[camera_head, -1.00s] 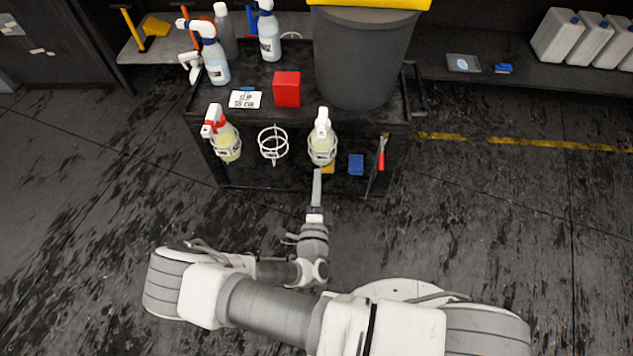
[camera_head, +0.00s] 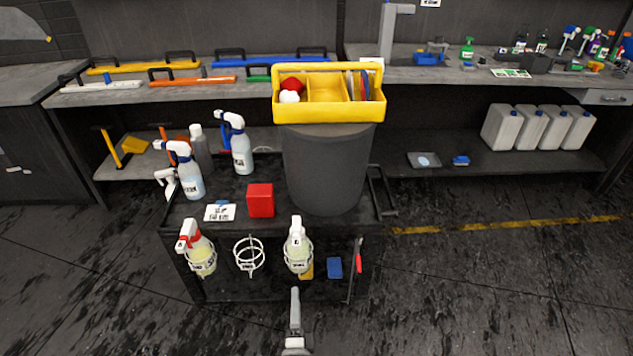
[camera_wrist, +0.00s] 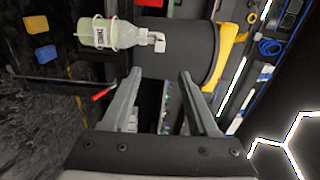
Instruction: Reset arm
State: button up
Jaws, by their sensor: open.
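My gripper (camera_head: 294,308) is at the bottom middle of the head view, in front of the black cart (camera_head: 225,285). In the wrist view my gripper (camera_wrist: 160,92) shows two fingers spread apart with nothing between them. A white-topped spray bottle (camera_head: 298,250) sits in a wire ring holder on the cart's front, just beyond my gripper. This bottle also shows in the wrist view (camera_wrist: 104,33), lying sideways in the picture, beyond the fingers. A red-topped spray bottle (camera_head: 200,255) sits in the left ring. The middle ring holder (camera_head: 249,257) is empty.
The cart carries a grey bucket (camera_head: 325,170) topped by a yellow caddy (camera_head: 330,112), a red box (camera_head: 261,200) and several bottles. A workbench (camera_head: 225,92) and shelf (camera_head: 500,164) with white jugs (camera_head: 530,129) stand behind. The floor (camera_head: 480,290) at right is clear.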

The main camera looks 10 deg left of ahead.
jog(key=d+r+m+g+h, duration=0.7)
jog(key=d+r+m, duration=0.35)
jog(key=m, duration=0.55)
jog(key=d+r+m+g+h, duration=0.6)
jog(key=d+r+m+h, duration=0.25)
jog(key=r+m, duration=0.55)
jog(key=s+d+r+m+y+p, duration=0.1)
jog(key=s+d+r+m+y, duration=0.1)
jog(key=s+r+m+y, duration=0.4)
jog(key=s+d+r+m+y+p, duration=0.1)
jog(key=s+d+r+m+y, duration=0.2)
jog(key=r+m, duration=1)
jog(key=s+m+y, duration=0.3)
jog(key=s+m, duration=0.1)
jog(key=m, duration=0.3)
jog(key=shift+s+d+t+y, duration=0.15)
jog(key=shift+s+t+y, duration=0.15)
jog(key=shift+t+y, duration=0.1)
